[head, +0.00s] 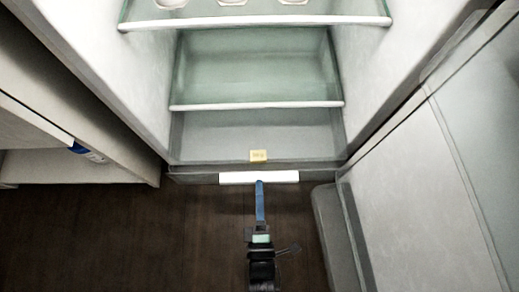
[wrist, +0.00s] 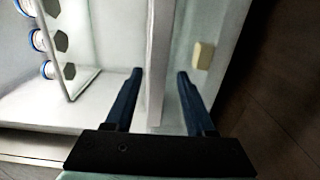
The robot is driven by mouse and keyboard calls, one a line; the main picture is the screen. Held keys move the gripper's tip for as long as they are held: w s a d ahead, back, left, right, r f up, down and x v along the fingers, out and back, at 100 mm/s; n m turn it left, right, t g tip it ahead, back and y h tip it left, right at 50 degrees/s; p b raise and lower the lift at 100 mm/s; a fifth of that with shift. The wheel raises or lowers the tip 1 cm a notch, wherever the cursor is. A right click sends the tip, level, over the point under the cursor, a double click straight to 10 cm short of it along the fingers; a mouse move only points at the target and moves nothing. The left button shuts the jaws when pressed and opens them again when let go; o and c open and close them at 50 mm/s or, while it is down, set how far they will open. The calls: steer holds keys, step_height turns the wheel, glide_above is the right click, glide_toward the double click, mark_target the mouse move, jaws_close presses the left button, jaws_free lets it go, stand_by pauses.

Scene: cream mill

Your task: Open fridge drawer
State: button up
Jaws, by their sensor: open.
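The fridge stands open, and its drawer (head: 205,148) is at the bottom of the inside, with clear walls. A white bar handle (head: 284,177) runs across the drawer's front. The drawer looks shut. My gripper (head: 260,184) is at the middle of this handle in the head view; I cannot tell whether it touches it. In the wrist view my gripper (wrist: 160,72) has its two blue fingers apart. A pale strip (wrist: 158,45) shows between them; I cannot tell whether it is the handle or a shelf edge. A small yellow block (head: 258,155) is behind the drawer's front, also in the wrist view (wrist: 203,55).
Glass shelves with white edges (head: 256,105) are above the drawer. Several round containers (wrist: 48,70) stand on an upper shelf. The open fridge door (head: 410,190) is at the right, a pale cabinet (head: 75,140) at the left. The dark floor (head: 200,235) in front is clear.

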steer(key=s+p, duration=0.2)
steer(key=s, duration=1)
steer(key=shift+s, duration=0.25)
steer(key=shift+s, duration=0.1)
